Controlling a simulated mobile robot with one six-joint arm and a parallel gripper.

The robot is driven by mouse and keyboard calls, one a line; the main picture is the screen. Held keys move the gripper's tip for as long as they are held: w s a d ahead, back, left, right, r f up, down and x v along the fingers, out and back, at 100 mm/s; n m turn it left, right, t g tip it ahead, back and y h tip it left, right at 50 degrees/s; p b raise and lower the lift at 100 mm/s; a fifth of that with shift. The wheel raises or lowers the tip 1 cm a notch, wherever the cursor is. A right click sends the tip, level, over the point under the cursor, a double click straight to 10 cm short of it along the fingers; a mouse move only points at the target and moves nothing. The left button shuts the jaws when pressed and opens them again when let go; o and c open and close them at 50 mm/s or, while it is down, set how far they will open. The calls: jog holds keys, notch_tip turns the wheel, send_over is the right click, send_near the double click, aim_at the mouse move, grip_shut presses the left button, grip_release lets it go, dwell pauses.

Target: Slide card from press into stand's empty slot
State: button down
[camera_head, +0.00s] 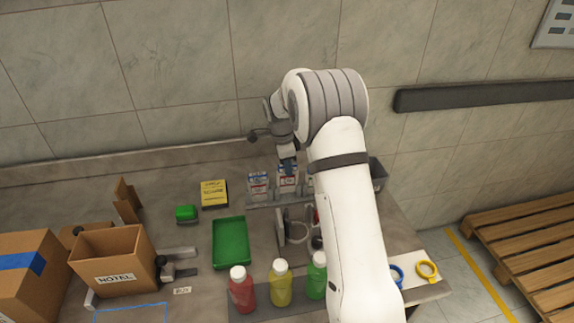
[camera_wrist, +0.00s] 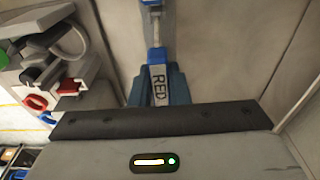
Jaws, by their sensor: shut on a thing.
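My gripper (camera_head: 288,166) has dark blue fingers and is shut on a white card (camera_head: 288,180) with blue and red print, just above the stand. The stand (camera_head: 262,204) is a low grey rack. A similar card (camera_head: 258,186) stands upright in it to the left, and part of another shows to the right, beside my arm. The held card sits a little higher than the left one; I cannot tell whether its lower edge is in a slot.
A grey device with a ring (camera_head: 281,226), possibly the press, stands in front of the stand. Red (camera_head: 241,292), yellow (camera_head: 280,286) and green (camera_head: 317,281) bottles stand in front.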

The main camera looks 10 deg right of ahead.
jog(key=shift+f, duration=0.25)
jog(key=shift+f+b, duration=0.55)
jog(key=shift+f, duration=0.1)
jog(key=c, duration=1.3)
grip_release()
jog(key=shift+c, duration=0.5)
jog(key=shift+c, duration=1.2)
jog(key=shift+r, duration=0.2)
jog(key=shift+r+p, duration=2.9)
jog(key=shift+r, duration=2.45)
